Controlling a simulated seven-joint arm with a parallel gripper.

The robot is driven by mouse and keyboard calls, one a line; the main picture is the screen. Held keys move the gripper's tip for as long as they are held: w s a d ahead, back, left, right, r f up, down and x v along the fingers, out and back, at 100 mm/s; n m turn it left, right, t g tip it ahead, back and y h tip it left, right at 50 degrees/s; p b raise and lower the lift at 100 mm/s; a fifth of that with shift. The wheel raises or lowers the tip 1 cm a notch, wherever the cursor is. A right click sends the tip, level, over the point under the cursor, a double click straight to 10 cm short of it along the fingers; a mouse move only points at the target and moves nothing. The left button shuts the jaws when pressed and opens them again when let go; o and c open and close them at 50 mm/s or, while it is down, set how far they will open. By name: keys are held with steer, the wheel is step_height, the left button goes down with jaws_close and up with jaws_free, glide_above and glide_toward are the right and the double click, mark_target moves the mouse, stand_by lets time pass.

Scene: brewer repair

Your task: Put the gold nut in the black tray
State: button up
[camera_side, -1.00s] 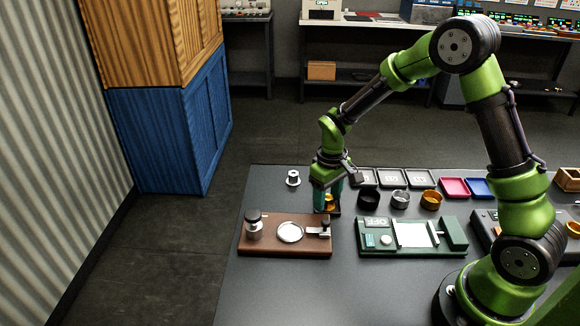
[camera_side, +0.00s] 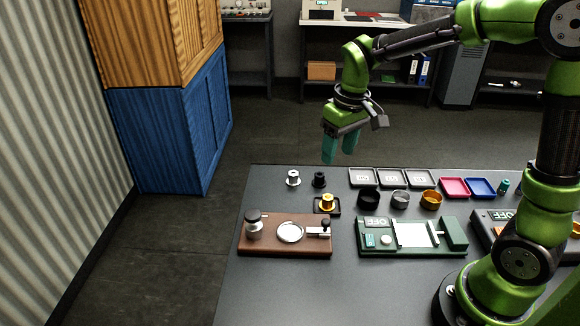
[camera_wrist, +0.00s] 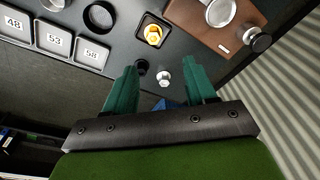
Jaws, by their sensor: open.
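The gold nut (camera_side: 327,202) sits in the small black tray (camera_side: 318,211), just behind the brown board. In the wrist view the gold nut (camera_wrist: 153,35) also shows inside the black tray (camera_wrist: 141,31), resting near its middle. My gripper (camera_side: 339,158) is high above the back of the table, well clear of the nut and the tray. Its two teal fingers are apart with nothing between them, as the wrist view of my gripper (camera_wrist: 160,68) also shows.
A white-silver piece (camera_side: 293,178) and a black piece (camera_side: 319,180) stand behind the tray. The brown board (camera_side: 270,246) is in front of it. Black, silver and gold rings (camera_side: 431,200), numbered trays (camera_side: 391,177) and a green fixture (camera_side: 412,251) are to the right.

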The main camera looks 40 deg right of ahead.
steer(key=s+a+r+m+t, duration=0.1)
steer(key=s+a+r+t, duration=0.1)
steer(key=s, duration=0.5)
steer(key=s+a+r+m+t+y, duration=0.1)
steer(key=s+a+r+m+t, duration=0.1)
steer(key=s+r, duration=0.3)
steer(key=s+t, duration=0.1)
steer(key=s, duration=0.1)
steer(key=shift+s+t+y, duration=0.3)
steer(key=shift+t, duration=0.1)
